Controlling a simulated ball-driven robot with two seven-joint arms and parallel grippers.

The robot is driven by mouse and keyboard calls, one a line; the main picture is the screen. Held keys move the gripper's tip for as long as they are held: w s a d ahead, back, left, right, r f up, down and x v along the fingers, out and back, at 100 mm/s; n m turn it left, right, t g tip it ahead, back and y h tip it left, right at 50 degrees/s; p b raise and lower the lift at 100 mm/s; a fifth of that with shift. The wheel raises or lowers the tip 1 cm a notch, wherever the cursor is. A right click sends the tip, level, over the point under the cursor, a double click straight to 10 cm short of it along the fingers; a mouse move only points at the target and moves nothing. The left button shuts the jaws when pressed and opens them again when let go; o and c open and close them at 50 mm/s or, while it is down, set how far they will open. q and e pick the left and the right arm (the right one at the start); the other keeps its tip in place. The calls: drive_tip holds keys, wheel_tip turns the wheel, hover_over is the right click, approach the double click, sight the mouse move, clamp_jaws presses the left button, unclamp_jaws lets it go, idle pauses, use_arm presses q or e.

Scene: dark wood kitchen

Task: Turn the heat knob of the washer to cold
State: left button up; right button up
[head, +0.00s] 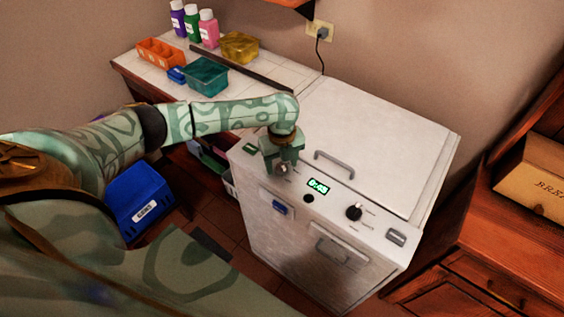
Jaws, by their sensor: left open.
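The white washer (384,150) stands in the middle of the head view, with its control panel along the front top edge. My left gripper (281,165) is over the left part of the panel, pointing down, with its jaws open around or just above a small silvery knob (282,169). The gripper partly hides this knob, and I cannot tell whether they touch. A black knob (354,212) sits farther right on the panel, clear of the gripper. A lit green display (318,187) is between the two knobs. I cannot read the knob labels. My right gripper is out of view.
A grey handle (334,165) rises from the washer's lid behind the panel. A counter with bottles, an orange caddy (161,52) and a teal basket (205,76) is at the back left. A blue bin (140,198) is left of the washer. A wooden cabinet (470,260) is at the right.

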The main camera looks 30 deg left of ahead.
use_arm(q)
drive_tip(key=c, duration=1)
drive_tip(key=shift+r+n+p, duration=0.2)
drive_tip(key=shift+n+p, duration=0.2)
drive_tip(key=shift+p, duration=0.35)
drive_tip(key=n+p, duration=0.5)
drive_tip(key=p, duration=0.2)
drive_tip(key=shift+r+n, duration=0.1)
drive_tip(key=shift+n, duration=0.3)
drive_tip(key=n+p, duration=0.2)
drive_tip(key=shift+n+p, duration=0.3)
drive_tip(key=shift+n, duration=0.1)
drive_tip(key=n+p, duration=0.2)
drive_tip(key=n, duration=0.1)
drive_tip(key=shift+n, duration=0.3)
drive_tip(key=n+p, duration=0.1)
drive_tip(key=n, duration=0.2)
drive_tip(key=shift+f, duration=0.2)
drive_tip(key=n+p, duration=0.1)
drive_tip(key=n, duration=0.3)
drive_tip(key=shift+n+p, duration=0.4)
drive_tip(key=shift+n, duration=1.6)
